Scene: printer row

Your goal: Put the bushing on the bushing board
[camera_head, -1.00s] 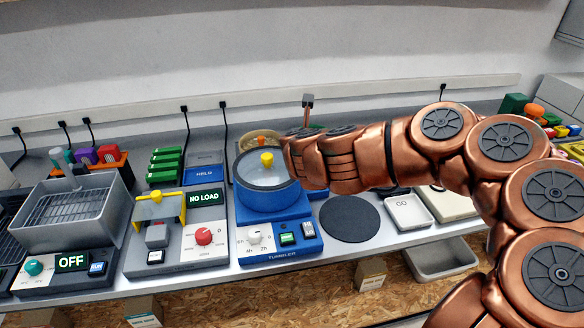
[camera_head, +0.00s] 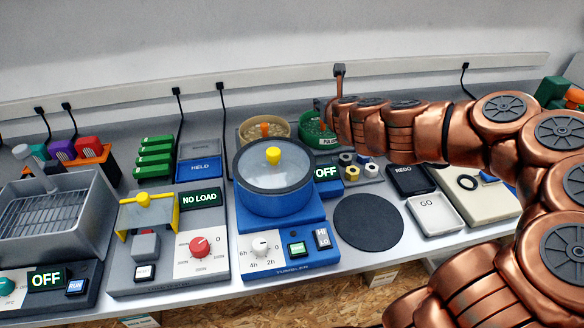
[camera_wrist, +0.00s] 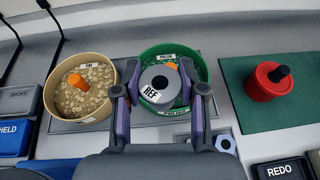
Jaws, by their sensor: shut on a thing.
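In the wrist view, my gripper (camera_wrist: 160,90) has its two purple fingers on either side of a round grey bushing (camera_wrist: 150,95) marked REF, with a dark centre. It is shut on the bushing, over the green POLISH bowl (camera_wrist: 184,62). In the head view, the fingers and bushing are hidden by my arm. A small grey board (camera_head: 374,179) with several hex-shaped pieces in yellow, grey and blue stands right of the tumbler; it may be the bushing board. Only a corner of it, with a pale blue hex piece (camera_wrist: 226,143), shows in the wrist view.
The blue tumbler (camera_head: 274,215) with a yellow-knobbed lid stands left of the board. A tan bowl (camera_wrist: 80,88) is beside the green one. A red pot (camera_wrist: 268,84) stands on a green mat (camera_wrist: 232,103). The round black mat (camera_head: 368,222) is bare.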

